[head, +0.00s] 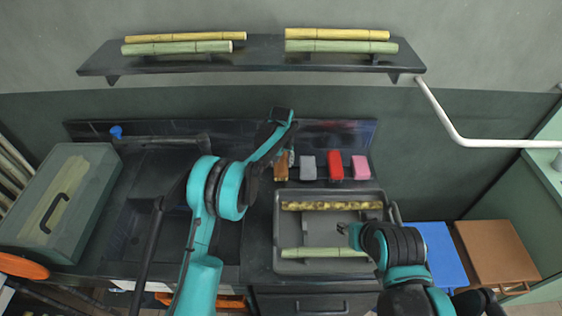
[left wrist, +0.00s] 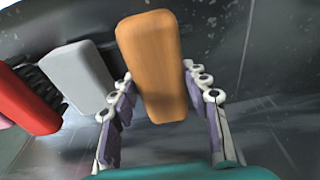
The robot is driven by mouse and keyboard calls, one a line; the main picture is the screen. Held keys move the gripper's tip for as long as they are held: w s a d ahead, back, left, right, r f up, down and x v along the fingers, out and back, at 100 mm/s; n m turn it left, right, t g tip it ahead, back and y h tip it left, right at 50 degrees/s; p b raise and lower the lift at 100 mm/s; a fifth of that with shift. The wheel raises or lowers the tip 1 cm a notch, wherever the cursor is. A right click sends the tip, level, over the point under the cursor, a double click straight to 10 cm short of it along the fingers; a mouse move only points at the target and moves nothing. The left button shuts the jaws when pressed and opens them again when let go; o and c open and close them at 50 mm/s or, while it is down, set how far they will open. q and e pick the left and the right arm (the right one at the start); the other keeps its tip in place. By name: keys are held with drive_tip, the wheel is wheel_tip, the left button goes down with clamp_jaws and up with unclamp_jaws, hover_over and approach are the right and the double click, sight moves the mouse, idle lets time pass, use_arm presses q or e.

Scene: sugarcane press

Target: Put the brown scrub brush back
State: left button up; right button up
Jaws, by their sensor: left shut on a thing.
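The brown scrub brush (head: 281,170) is at the left end of a row of brushes at the back of the counter. It fills the space between the fingers in the left wrist view (left wrist: 152,60). My left gripper (head: 286,155) is shut on it; the fingers (left wrist: 160,95) lie along both its sides. Whether the brush touches the counter is hidden. My right gripper (head: 346,229) is over the grey tray, and its finger opening is too small to tell.
A grey brush (head: 308,167), a red brush (head: 335,165) and a pink brush (head: 360,167) stand to the right. The grey tray (head: 300,268) holds a yellowish cane (head: 330,206) and a green cane (head: 322,253). A sink (head: 150,235) is at left, with a shelf (head: 265,55) above.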

sight(281, 164)
use_arm(q)
drive_tip(key=shift+f, duration=0.45)
drive_tip(key=o, duration=1.2)
drive_tip(key=shift+o, duration=0.2)
drive_tip(key=shift+r, duration=0.25)
wheel_tip(281, 164, up, 13)
drive_tip(key=s+p, duration=0.2)
drive_tip(key=p, duration=0.1)
drive_tip(key=shift+f, duration=0.15)
